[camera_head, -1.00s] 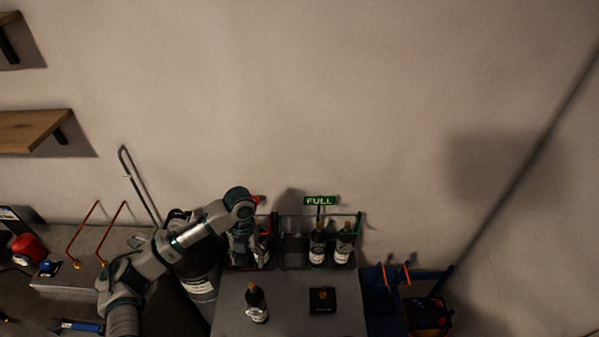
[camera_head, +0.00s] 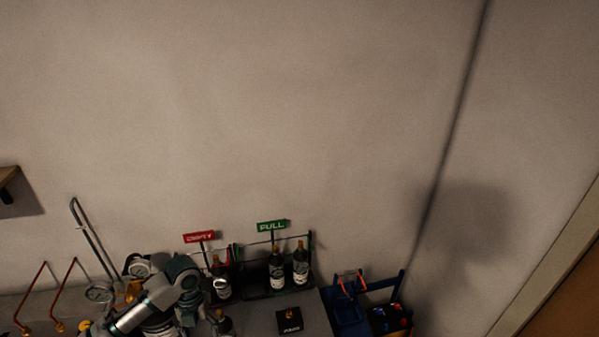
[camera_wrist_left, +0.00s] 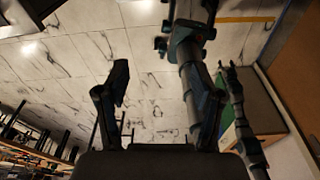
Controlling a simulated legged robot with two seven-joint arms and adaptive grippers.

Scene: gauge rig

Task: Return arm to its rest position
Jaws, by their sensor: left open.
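My left arm (camera_head: 150,305) is folded low at the left of the head view, and its gripper is not visible there. In the left wrist view my left gripper (camera_wrist_left: 168,85) is open, with nothing between its fingers. Beyond the fingers are a pale veined tiled surface and dark jointed limbs. One slim limb (camera_wrist_left: 243,125) ends in a forked tip that may be my right gripper; its state is unclear. A dark bottle (camera_head: 220,280) stands in the rack under the red sign (camera_head: 199,237). Two bottles (camera_head: 277,270) stand under the green FULL sign (camera_head: 272,226).
Another bottle (camera_head: 223,324) stands on the bench beside my arm, partly cut off. A black block (camera_head: 290,320) sits on the grey bench to its right. A blue stand (camera_head: 347,310) is farther right. Bent copper pipes (camera_head: 62,290) rise at the left.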

